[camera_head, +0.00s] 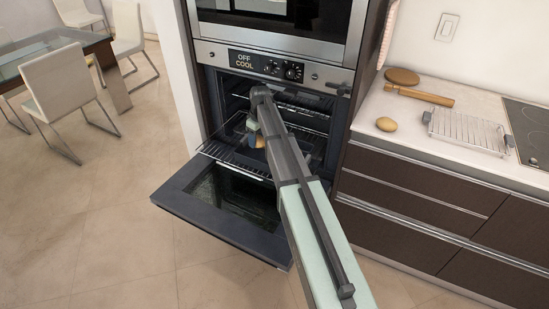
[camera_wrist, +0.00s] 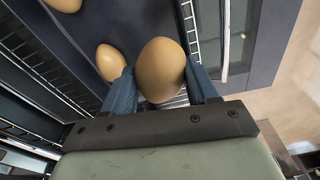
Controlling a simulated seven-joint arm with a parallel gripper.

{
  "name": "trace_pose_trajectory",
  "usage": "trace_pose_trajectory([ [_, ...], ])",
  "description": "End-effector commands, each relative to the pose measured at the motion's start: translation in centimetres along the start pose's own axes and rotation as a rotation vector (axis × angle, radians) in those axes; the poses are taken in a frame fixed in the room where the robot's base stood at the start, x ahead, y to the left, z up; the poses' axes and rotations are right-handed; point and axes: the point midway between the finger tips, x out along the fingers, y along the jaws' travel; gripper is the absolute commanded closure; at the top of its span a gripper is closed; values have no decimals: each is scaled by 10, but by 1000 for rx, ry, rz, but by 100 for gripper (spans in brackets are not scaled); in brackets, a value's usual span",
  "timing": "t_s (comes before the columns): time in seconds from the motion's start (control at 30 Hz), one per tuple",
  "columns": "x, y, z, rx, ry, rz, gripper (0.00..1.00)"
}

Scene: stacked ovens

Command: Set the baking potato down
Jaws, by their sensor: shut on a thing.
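My gripper (camera_wrist: 161,88) is shut on a brown baking potato (camera_wrist: 160,68), with one blue finger on each side of it. Two more potatoes lie on a dark tray or surface below: one (camera_wrist: 110,62) just left of the held one, another (camera_wrist: 65,3) cut off at the top edge. In the head view my gripper (camera_head: 255,136) is at the mouth of the open lower oven, over a wire rack (camera_head: 222,152). The arm hides most of the held potato there. I cannot tell whether the held potato touches anything below.
The oven door (camera_head: 185,197) hangs open flat in front. The panel (camera_head: 265,65) reads OFF COOL. On the right counter (camera_head: 365,135) lie a potato (camera_head: 386,124), a rolling pin (camera_head: 418,96), a round board (camera_head: 402,76) and a wire rack (camera_head: 466,132). Drawers stand right of the oven.

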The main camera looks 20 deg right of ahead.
Motion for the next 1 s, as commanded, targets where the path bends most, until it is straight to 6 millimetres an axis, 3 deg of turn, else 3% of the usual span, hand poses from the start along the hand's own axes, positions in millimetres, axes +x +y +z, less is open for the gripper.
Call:
trace_pose_trajectory([
  [0.23, 4, 13, -19, -355, -1, -42, 77],
  [0.6, 4, 14, -26, -886, -1, -106, 77],
  [0.8, 4, 14, -26, -1099, 0, -132, 77],
  [1.0, 4, 13, -25, -1204, 0, -144, 77],
])
